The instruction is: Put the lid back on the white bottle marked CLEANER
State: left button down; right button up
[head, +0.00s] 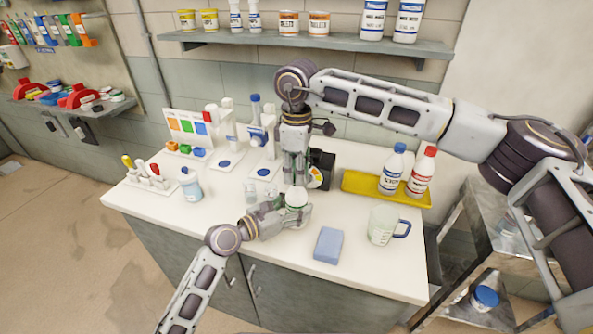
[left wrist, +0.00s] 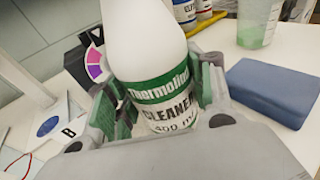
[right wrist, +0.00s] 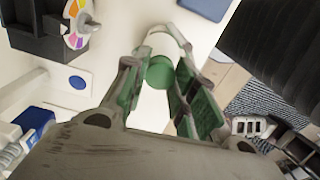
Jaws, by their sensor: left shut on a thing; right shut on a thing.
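The white CLEANER bottle (left wrist: 160,75) stands upright between the fingers of my left gripper (left wrist: 165,100), with its green-banded label showing. My left gripper is shut on it; its top is out of the left wrist view. In the head view, the bottle (head: 296,198) is at the counter's front middle, with my left gripper (head: 293,213) around it from the front. My right gripper (head: 296,180) points down directly above it. In the right wrist view, my right gripper (right wrist: 156,80) is shut on a green lid (right wrist: 158,75). Whether lid and bottle touch is unclear.
A blue sponge (head: 328,245) and a measuring jug (head: 382,225) are to the right. A yellow tray (head: 360,188) holds two bottles behind. Small clear beakers (head: 262,193) stand close left of the grippers. A dark box with a colour wheel (head: 316,177) is just behind.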

jog(key=o, duration=0.7)
jog(key=shift+c, duration=0.2)
jog(key=shift+r, duration=0.1)
jog(key=shift+r, duration=2.2)
jog(key=shift+f, duration=0.1)
jog(key=shift+c, duration=0.3)
